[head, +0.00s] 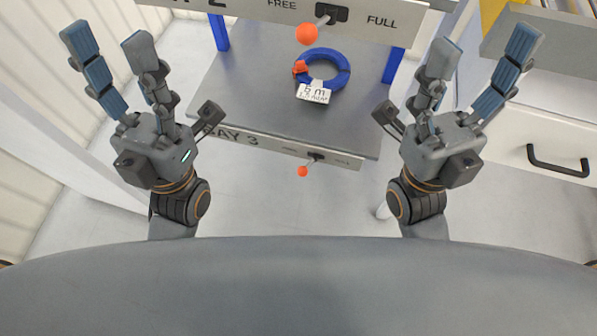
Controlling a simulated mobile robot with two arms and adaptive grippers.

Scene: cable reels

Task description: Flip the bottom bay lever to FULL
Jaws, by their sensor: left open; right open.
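The bottom bay in view is marked BAY 3. Its lever (309,164) has an orange ball end and sits on a dark mount on the front strip (250,145). The ball lies to the left of the mount. The strip's small labels are too faint to read. My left gripper (143,80) is open and empty, left of the lever and apart from it. My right gripper (455,80) is open and empty, right of the lever and apart from it.
The upper bay's strip (350,22) reads FREE and FULL, and its lever (307,33) also leans left. A blue cable coil (340,75) with a white tag (313,93) lies on the grey shelf (240,90). A drawer cabinet (540,130) stands right. Floor below the strip is clear.

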